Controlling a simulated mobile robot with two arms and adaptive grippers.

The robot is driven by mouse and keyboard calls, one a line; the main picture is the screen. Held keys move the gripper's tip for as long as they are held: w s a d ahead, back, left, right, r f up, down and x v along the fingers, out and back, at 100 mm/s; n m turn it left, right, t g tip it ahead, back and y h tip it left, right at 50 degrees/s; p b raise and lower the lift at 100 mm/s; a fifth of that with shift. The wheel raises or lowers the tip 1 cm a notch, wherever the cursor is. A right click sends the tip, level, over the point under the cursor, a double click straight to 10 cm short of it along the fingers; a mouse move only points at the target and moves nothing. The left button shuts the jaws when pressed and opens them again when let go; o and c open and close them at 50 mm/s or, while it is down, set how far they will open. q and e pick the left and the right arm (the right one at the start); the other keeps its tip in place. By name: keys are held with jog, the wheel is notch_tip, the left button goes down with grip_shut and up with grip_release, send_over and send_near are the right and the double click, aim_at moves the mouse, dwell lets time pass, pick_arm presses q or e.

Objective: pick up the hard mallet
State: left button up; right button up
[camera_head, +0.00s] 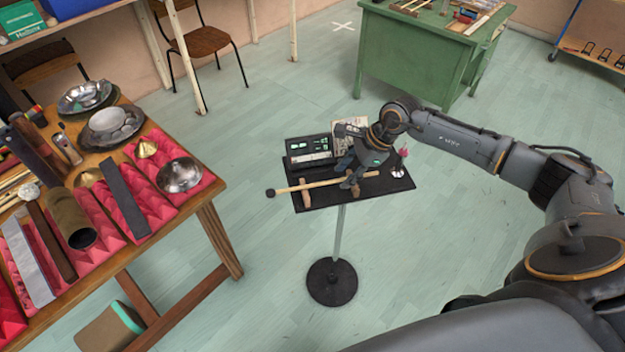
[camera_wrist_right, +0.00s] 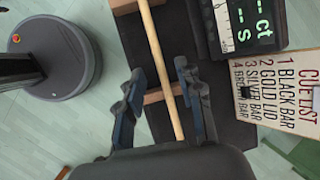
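The mallet with a pale wooden shaft (camera_head: 322,184) and a small dark head lies across wooden rests on a small black stand tray (camera_head: 385,187). Its head sticks out past the tray's left edge. My right gripper (camera_head: 349,186) is low over the tray at the shaft's right part. In the right wrist view the shaft (camera_wrist_right: 154,45) runs between the two spread fingers of the right gripper (camera_wrist_right: 166,88), with gaps on both sides. One wooden rest (camera_wrist_right: 160,95) shows between the fingers. My left gripper is not in view.
A black device with a lit display (camera_head: 309,149) and a cue list card (camera_wrist_right: 278,88) stand at the tray's back. A small pink-topped item (camera_head: 403,153) is at its right. A wooden table (camera_head: 212,225) with metal objects is left; a green desk (camera_head: 425,55) stands behind.

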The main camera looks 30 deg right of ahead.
jog(key=shift+x, duration=0.95)
grip_shut()
jog(key=shift+r, duration=0.2)
